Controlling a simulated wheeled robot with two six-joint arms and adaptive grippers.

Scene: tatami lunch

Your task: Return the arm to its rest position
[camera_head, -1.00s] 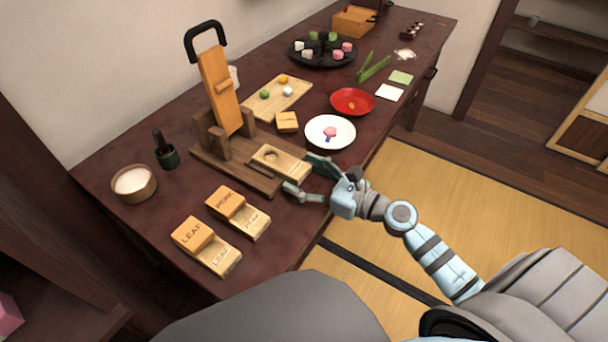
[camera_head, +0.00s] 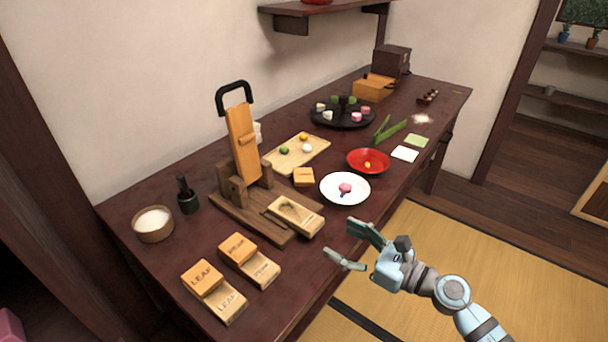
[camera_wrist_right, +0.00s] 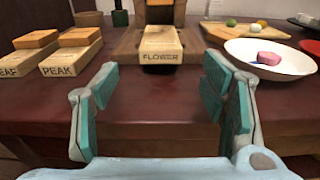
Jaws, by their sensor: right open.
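My right gripper (camera_head: 355,246) is open and empty at the table's front edge, in front of the wooden press and the white plate. In the right wrist view its two fingers (camera_wrist_right: 160,105) stand wide apart, with only dark table between them. The wooden block marked FLOWER (camera_wrist_right: 160,46) sits beyond the fingertips, apart from them; in the head view this block (camera_head: 297,216) lies on the base of the press (camera_head: 243,150). The right arm reaches in from the lower right. My left gripper is not in view.
A white plate (camera_head: 357,196) with a pink sweet stands near the gripper. LEAF (camera_head: 228,304) and PEAK (camera_head: 265,272) blocks lie at the front left. A red bowl (camera_head: 382,168) and a cutting board (camera_head: 284,164) stand farther back. Tatami floor (camera_head: 510,270) is open at the right.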

